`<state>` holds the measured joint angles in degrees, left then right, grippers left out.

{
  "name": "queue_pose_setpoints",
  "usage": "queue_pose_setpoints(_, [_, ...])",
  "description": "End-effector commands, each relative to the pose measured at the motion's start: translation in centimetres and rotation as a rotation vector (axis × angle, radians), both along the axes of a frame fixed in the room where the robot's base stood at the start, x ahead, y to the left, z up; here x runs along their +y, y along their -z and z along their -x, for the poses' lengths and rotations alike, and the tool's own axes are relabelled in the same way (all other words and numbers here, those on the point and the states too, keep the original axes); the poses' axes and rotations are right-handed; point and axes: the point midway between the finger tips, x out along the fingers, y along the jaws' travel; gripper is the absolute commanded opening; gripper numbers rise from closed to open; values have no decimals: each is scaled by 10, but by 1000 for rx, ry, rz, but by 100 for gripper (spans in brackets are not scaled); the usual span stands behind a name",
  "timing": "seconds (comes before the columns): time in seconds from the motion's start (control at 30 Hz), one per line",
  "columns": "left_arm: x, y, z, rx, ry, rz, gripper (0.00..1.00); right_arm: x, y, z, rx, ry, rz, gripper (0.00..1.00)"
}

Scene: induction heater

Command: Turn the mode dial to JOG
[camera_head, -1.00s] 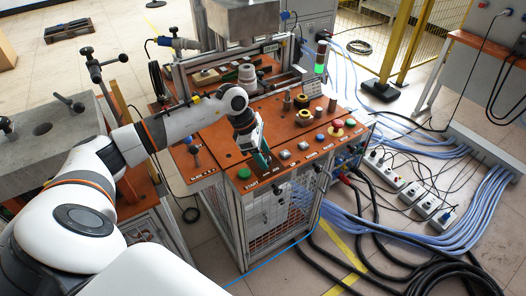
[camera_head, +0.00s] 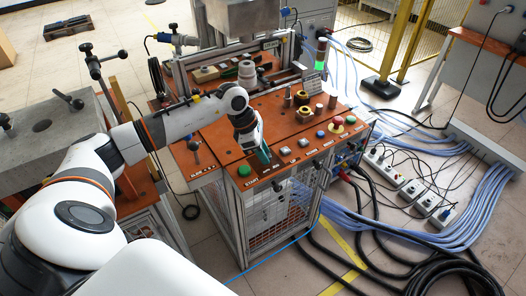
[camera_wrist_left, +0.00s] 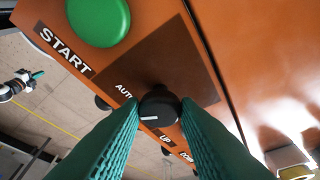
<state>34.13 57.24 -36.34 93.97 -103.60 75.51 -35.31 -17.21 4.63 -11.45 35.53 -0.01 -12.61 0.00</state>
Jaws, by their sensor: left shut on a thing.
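The mode dial is a small black knob (camera_wrist_left: 160,106) with a white pointer line. It shows in the left wrist view between the teal fingers of my left gripper (camera_wrist_left: 160,112), which is shut on it. The pointer line lies towards the left of that view. An AUTO label (camera_wrist_left: 125,91) is beside the dial, partly cut off. I cannot read a JOG label. In the head view my left gripper (camera_head: 267,160) is at the panel's front edge and hides the dial. My right gripper (camera_wrist_left: 27,80) shows small at the wrist view's left edge; its jaw state is unclear.
The green START button (camera_head: 244,170) is left of my left gripper. Several small buttons and a red emergency stop (camera_head: 338,121) are to its right on the orange panel (camera_head: 208,151). A press frame stands behind. Cables (camera_head: 405,225) cover the floor at right.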

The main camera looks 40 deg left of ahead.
Motion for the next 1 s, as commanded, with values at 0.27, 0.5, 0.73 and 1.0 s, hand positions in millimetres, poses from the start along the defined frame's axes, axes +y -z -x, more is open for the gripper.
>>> queue_pose_setpoints(0.27, [-1, 2, 1, -3, -199, -1, 6, 0, 13, 0, 0, 0, 0, 0])
queue_pose_setpoints(0.5, [-3, 2, 2, -6, -424, -1, 6, 0, 27, 0, 0, 0, 0, 0])
queue_pose_setpoints(0.73, [-5, 2, 3, -6, -636, 0, 6, 0, 43, 0, 0, 0, 0, 0])
queue_pose_setpoints(1.0, [-6, 1, 3, -6, -837, 1, 6, 0, 58, 0, 0, 0, 0, 0])
